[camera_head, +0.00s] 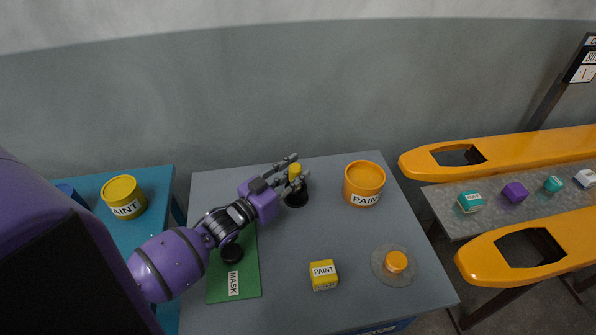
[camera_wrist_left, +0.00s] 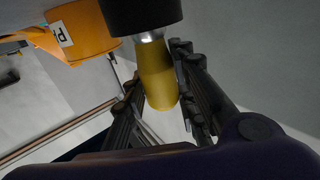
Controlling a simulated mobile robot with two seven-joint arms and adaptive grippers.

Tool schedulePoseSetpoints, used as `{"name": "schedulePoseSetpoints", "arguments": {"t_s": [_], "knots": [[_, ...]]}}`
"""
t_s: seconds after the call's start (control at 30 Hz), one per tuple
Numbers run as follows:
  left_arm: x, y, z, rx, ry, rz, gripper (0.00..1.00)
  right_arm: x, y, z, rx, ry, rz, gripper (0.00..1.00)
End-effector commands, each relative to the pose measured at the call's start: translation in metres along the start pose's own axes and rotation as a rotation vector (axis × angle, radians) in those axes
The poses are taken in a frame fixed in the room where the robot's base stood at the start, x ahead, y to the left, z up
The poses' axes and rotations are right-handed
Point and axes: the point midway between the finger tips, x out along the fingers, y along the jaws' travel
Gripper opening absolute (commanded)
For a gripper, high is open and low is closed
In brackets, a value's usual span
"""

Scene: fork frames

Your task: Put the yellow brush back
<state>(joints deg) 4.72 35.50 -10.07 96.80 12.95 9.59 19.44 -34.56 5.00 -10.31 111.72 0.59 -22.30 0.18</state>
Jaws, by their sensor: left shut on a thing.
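The yellow brush (camera_head: 295,171) is upright at the back of the grey table (camera_head: 270,195). My left gripper (camera_head: 297,167) is shut on it, with a finger on each side of the yellow handle. In the left wrist view the handle (camera_wrist_left: 157,78) lies between the fingers (camera_wrist_left: 160,95), with a silver collar and a wide black cylinder (camera_wrist_left: 140,12) at its end. In the head view a black round piece (camera_head: 295,198) shows directly below the handle. I cannot tell whether it is a holder or part of the brush. My right gripper is not in view.
An orange paint can (camera_head: 364,185) stands right of the brush. A green MASK mat (camera_head: 245,278) bears a black round piece (camera_head: 232,253). A yellow paint box (camera_head: 323,275) and an orange knob on a grey disc (camera_head: 396,262) are nearer the front. A yellow can (camera_head: 123,196) stands left.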

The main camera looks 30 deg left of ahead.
Motion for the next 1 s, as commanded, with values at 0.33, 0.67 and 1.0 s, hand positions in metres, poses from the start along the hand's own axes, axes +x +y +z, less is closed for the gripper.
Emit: {"name": "schedulePoseSetpoints", "arguments": {"t_s": [0.33, 0.67, 1.0], "knots": [[0.000, 0.000, 0.000, 0.001, 0.002, -0.001, 0.34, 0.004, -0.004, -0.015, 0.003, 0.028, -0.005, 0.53], [0.001, 0.000, -0.001, 0.001, 0.003, -0.001, 0.44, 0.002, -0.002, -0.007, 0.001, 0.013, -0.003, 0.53], [-0.037, 0.000, 0.001, 0.000, -0.005, -0.001, 0.44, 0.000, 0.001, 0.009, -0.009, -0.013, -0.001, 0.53]]}}
